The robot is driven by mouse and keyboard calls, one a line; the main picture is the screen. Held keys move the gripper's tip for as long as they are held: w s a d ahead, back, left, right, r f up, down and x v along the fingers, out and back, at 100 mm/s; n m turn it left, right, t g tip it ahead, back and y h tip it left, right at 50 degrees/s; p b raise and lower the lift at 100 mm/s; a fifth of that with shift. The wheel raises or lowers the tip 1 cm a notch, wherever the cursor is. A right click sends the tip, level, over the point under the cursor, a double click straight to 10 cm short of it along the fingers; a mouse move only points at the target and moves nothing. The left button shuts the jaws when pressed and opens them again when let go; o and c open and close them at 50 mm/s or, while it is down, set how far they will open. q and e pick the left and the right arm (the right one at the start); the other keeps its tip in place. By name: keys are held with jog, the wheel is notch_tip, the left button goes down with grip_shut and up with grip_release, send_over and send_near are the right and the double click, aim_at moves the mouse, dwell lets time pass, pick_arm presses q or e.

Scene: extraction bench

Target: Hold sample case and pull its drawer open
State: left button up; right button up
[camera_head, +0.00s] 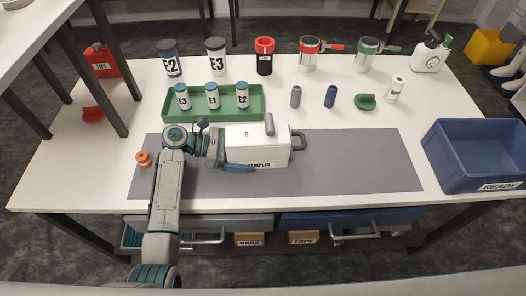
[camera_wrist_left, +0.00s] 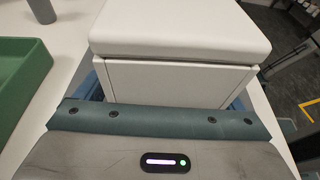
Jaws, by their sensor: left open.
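No opened drawer shows. A grey rounded piece (camera_head: 269,124) rises at the top back edge; I cannot tell whether it is attached. My left gripper (camera_head: 232,150) is at the case's left end, with one blue finger along the front. In the left wrist view the case (camera_wrist_left: 180,80) lies between the open fingers, its lid overhanging the body. Finger contact is unclear. My right gripper is not in view.
A green tray (camera_head: 214,115) with several small bottles stands just behind my left arm. An orange spool-like piece (camera_head: 144,158) is at the mat's left edge. A blue bin (camera_head: 475,155) marked "READY" stands at the right. The mat right of the case is clear.

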aim_at(254, 153)
pick_arm(q)
jog(key=shift+p+x, duration=0.4)
jog(key=shift+x, duration=1.15)
jog(key=shift+r, duration=0.15)
jog(key=c, duration=0.9)
